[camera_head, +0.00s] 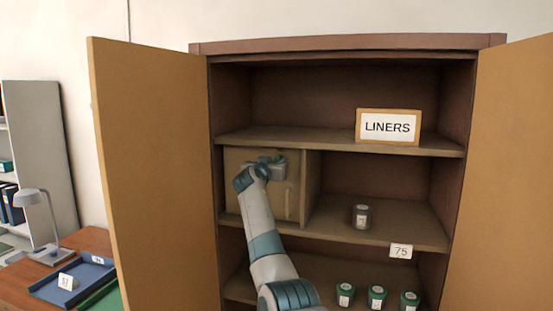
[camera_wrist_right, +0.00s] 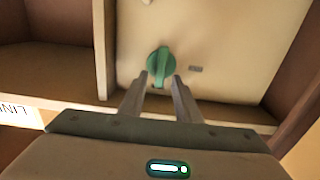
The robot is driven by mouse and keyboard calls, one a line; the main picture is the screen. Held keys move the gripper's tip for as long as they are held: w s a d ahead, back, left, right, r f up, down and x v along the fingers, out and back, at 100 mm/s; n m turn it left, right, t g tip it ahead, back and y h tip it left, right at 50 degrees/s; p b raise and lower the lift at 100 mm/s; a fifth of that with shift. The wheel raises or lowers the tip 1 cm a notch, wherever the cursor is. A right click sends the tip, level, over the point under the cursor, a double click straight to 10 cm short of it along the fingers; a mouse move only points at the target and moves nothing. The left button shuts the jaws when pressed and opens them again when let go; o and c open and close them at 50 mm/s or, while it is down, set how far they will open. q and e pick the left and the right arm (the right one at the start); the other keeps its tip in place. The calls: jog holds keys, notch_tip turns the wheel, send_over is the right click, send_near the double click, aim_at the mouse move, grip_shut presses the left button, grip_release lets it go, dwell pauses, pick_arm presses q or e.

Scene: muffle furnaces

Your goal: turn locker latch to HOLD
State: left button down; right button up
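The locker is a small tan compartment (camera_head: 236,197) on the left of the cabinet's middle shelf, with its door shut. Its latch is a green round knob (camera_wrist_right: 161,62) with a raised ridge on the tan door face (camera_wrist_right: 225,35) in the right wrist view. The ridge runs nearly up and down in that picture. My right gripper (camera_head: 266,168) is at the locker's upper part. In the wrist view its fingers (camera_wrist_right: 162,80) are open, with the knob between or just beyond the tips; contact is unclear. My left gripper is out of view.
The cabinet doors stand open left (camera_head: 155,180) and right (camera_head: 515,170). A LINERS sign (camera_head: 387,127) is on the upper shelf. A dark jar (camera_head: 361,217) stands right of the locker. Several green-lidded jars (camera_head: 377,297) are below. A desk (camera_head: 90,240) is at left.

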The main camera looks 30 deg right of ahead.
jog(key=shift+w+d, duration=0.3)
jog(key=shift+d, duration=0.05)
grip_shut()
